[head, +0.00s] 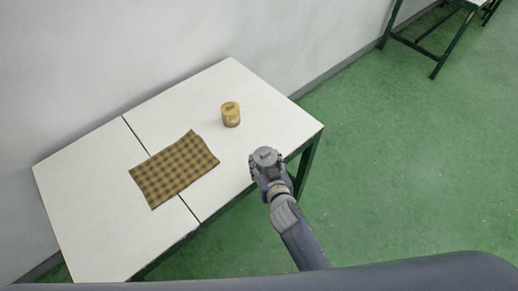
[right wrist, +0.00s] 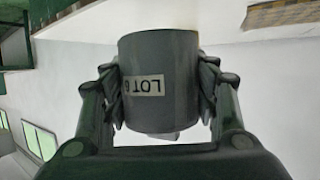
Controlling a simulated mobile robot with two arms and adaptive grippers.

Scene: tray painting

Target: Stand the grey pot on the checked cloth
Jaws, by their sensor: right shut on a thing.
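The grey pot (head: 265,155) is held in my right gripper (head: 268,168), near the right front edge of the table. In the right wrist view the grey pot (right wrist: 160,100) sits between the two fingers, with a white label reading "LOT" and a partly hidden character; the label appears upside down. My right gripper is shut on the pot. The checked cloth (head: 174,170), brown-yellow and dark, lies flat on the white table to the left of the pot, with nothing on it. Part of it shows at the top right of the right wrist view (right wrist: 285,14). My left gripper is not in view.
A yellowish lidded pot (head: 231,116) stands on the white table (head: 85,190), right of the cloth and behind the grey pot. A seam crosses the table under the cloth. A wall runs along the back. Another table frame (head: 437,62) stands at the far right.

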